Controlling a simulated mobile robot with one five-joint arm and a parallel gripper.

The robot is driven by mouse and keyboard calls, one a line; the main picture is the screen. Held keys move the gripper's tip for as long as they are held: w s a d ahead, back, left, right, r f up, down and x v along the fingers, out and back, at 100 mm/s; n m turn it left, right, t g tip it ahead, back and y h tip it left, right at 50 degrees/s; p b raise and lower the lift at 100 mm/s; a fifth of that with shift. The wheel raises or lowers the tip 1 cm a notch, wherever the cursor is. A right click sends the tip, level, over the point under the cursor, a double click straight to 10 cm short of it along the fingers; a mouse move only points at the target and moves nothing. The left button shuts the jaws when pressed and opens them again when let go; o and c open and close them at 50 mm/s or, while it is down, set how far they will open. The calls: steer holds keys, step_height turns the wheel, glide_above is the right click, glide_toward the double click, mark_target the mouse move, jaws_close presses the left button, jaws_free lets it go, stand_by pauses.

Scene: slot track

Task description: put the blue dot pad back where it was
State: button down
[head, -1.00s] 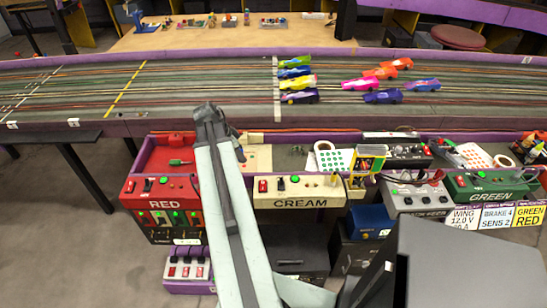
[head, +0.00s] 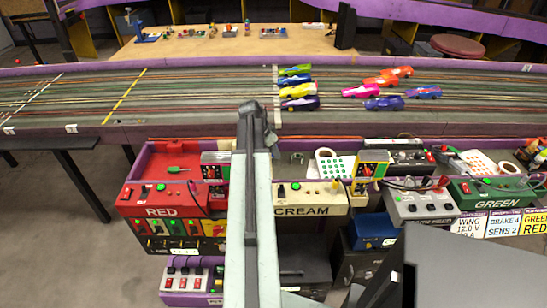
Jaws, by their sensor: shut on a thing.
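My arm rises through the middle of the head view, and its dark upper joint (head: 252,112) is in front of the track's near edge. The arm hides my gripper and whatever is in its jaws. No pad with blue dots can be made out. A white dotted pad (head: 340,167) lies behind the right end of the cream station (head: 310,198); its dots look green. A white pad with reddish dots (head: 478,162) lies behind the green station (head: 497,190).
The red station (head: 163,198) is left of my arm, with a green-handled tool (head: 177,169) in its tray. Boxes with small screens stand at the red station (head: 215,165) and right of the cream one (head: 371,166). Several toy cars (head: 385,103) sit on the slot track (head: 190,92).

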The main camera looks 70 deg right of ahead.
step_height(320, 180, down, 2)
steer(key=shift+f+b, duration=0.1)
steer(key=shift+b, duration=0.2)
steer(key=shift+r, duration=0.25)
steer(key=shift+f, duration=0.2)
steer(key=c, duration=1.2)
jaws_free()
steer(key=shift+a+r+p, duration=0.1)
steer(key=shift+r+p, duration=0.45)
steer(key=shift+p, duration=0.05)
steer(key=p+v, duration=1)
steer(key=v, duration=0.1)
steer(key=shift+w+r, duration=0.1)
steer(key=shift+r, duration=0.05)
